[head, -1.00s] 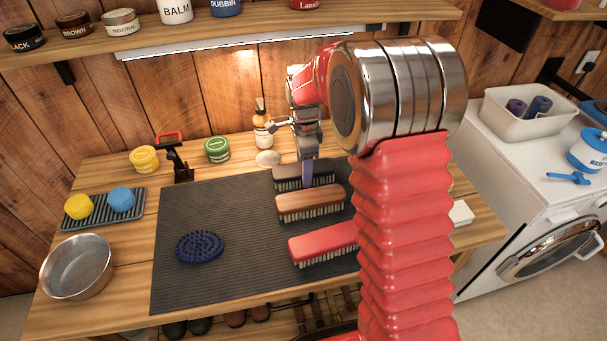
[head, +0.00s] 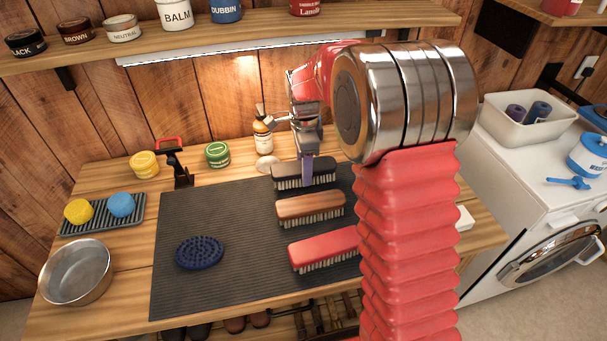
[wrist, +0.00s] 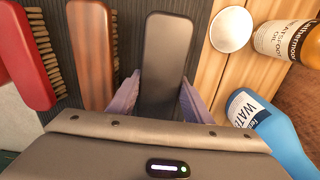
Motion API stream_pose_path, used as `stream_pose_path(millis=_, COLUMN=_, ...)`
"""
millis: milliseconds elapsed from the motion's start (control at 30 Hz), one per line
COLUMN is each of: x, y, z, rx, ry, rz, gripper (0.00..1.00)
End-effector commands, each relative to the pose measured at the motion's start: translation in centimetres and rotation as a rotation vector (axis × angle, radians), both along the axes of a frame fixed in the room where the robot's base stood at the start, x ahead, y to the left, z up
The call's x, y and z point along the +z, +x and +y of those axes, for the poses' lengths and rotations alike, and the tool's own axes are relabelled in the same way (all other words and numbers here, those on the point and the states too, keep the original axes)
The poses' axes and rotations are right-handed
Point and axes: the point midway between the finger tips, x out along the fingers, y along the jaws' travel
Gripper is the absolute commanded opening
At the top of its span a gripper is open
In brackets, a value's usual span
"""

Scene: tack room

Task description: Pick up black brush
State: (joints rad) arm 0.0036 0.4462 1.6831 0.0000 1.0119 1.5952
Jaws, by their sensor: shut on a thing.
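The black brush (head: 318,173) is at the back of the dark ribbed mat (head: 235,215), bristles down. In the wrist view the black brush (wrist: 165,62) lies between the two purple fingers. My gripper (head: 307,172) is shut on it from above, one finger on each long side. The brush looks at or just above the mat; I cannot tell if it is clear of it. A brown brush (head: 310,209) lies just in front of it, and a red brush (head: 325,248) lies nearer, its right end hidden by my arm.
A bottle of oil (head: 263,137) and a white dish (head: 267,162) stand behind the mat. A blue spray bottle (wrist: 262,125) is close to my gripper's right in the wrist view. A blue oval curry brush (head: 200,252) lies at front left. The mat's left half is mostly clear.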

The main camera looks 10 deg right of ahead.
Motion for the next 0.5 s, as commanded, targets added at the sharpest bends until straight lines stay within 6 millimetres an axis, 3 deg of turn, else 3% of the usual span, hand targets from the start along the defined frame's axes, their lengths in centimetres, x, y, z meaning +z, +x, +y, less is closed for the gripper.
stream_pose_path(millis=300, x=5.6, y=0.1, z=0.0, rx=0.0, ry=0.0, rz=-0.004, gripper=0.18)
stream_pose_path(millis=500, x=7.1, y=0.0, z=0.0, rx=0.0, ry=0.0, rz=0.0, gripper=0.18)
